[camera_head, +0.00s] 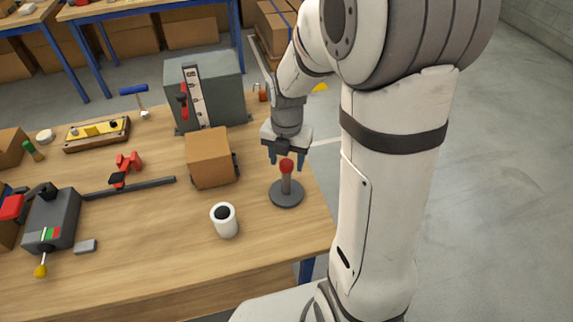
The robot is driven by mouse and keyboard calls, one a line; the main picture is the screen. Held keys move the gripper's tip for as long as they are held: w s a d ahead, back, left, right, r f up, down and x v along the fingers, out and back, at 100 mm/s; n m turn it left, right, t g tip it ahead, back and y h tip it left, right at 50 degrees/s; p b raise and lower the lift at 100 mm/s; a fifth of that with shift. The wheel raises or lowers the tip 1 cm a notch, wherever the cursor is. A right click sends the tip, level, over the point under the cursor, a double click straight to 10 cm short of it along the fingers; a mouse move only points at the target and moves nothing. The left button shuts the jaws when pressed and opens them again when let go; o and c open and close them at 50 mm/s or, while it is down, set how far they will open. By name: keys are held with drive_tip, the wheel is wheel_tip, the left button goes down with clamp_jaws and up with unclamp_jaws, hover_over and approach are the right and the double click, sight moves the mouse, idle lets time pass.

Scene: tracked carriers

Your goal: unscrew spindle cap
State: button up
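The spindle (286,186) is a short grey post on a round dark base (287,198), standing upright near the right edge of the wooden table. A red ball-shaped cap (286,166) sits on top of the post. My gripper (287,159) points down at the spindle, with its two blue-grey fingers apart. The left finger shows to the left of the red cap and the right finger to its right and slightly behind. The fingertips are about level with the cap in the picture. I cannot tell whether they touch it.
A cardboard box (209,158) stands close left of the spindle. A grey cabinet with a lever (222,95) stands behind. A grey switch box (52,222) and a bar with a red clamp (125,178) are left.

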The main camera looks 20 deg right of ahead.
drive_tip(key=m, duration=0.7)
drive_tip(key=shift+m, duration=0.4)
drive_tip(key=m, duration=0.3)
drive_tip(key=shift+m, duration=0.3)
drive_tip(key=m, duration=1.1)
drive_tip(key=shift+m, duration=0.3)
drive_tip(key=m, duration=0.6)
drive_tip(key=shift+r, duration=0.1)
drive_tip(key=shift+c, duration=0.5)
